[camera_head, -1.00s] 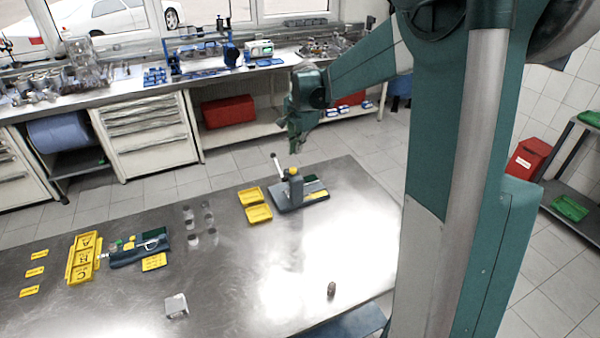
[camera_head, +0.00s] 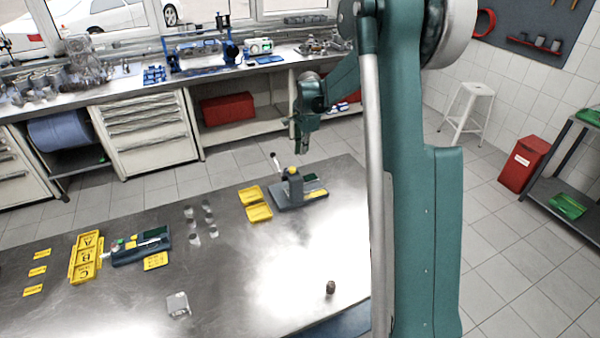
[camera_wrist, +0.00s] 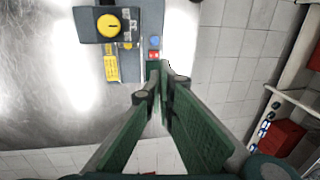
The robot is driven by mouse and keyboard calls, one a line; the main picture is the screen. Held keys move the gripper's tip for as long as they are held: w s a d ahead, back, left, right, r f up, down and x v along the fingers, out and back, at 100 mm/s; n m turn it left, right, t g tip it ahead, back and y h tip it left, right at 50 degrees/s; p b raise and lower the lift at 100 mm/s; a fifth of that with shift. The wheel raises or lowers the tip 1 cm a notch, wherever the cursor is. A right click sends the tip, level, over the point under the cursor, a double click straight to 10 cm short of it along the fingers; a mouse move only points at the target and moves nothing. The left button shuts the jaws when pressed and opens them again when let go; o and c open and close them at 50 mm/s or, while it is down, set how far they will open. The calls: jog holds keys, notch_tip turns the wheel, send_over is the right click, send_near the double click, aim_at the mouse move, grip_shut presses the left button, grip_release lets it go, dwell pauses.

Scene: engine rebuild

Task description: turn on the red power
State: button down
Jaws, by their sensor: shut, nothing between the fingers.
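The grey device (camera_head: 287,200) stands on the metal table, with a yellow knob on its top and a lever. In the wrist view its yellow knob (camera_wrist: 108,26) shows on a dark block. A small red power switch (camera_wrist: 154,55) sits near the device's edge, beside a blue button (camera_wrist: 155,41). My gripper (camera_wrist: 159,68) is shut and empty, its fingertips just below the red switch in that picture. In the head view my gripper (camera_head: 301,148) hangs above the far side of the device. Whether the tips touch the switch cannot be told.
Yellow trays (camera_head: 258,212) stand left of the device. Several small metal parts (camera_head: 205,215) and a small dark part (camera_head: 331,287) lie on the table. A workbench (camera_head: 150,95) runs along the back wall, with open floor between.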

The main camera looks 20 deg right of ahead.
jog(key=shift+f, duration=0.15)
dwell(0.3)
jog(key=shift+w+f+p, duration=0.15)
jog(key=shift+w+f, duration=0.25)
jog(key=shift+f, duration=1.85)
jog(key=shift+w+f+p, duration=0.1)
jog(key=shift+w+f, duration=0.35)
jog(key=shift+f, duration=1.8)
jog(key=shift+w+f+p, duration=0.15)
jog(key=shift+w+f, duration=0.25)
jog(key=shift+f, duration=1.85)
jog(key=shift+f, duration=0.1)
jog(key=shift+w+f+g+b, duration=0.2)
jog(key=shift+f+g+b, duration=0.2)
jog(key=shift+g+b, duration=0.2)
jog(key=shift+r, duration=0.1)
jog(key=shift+s, duration=0.2)
jog(key=shift+s+r, duration=0.1)
jog(key=shift+s, duration=0.6)
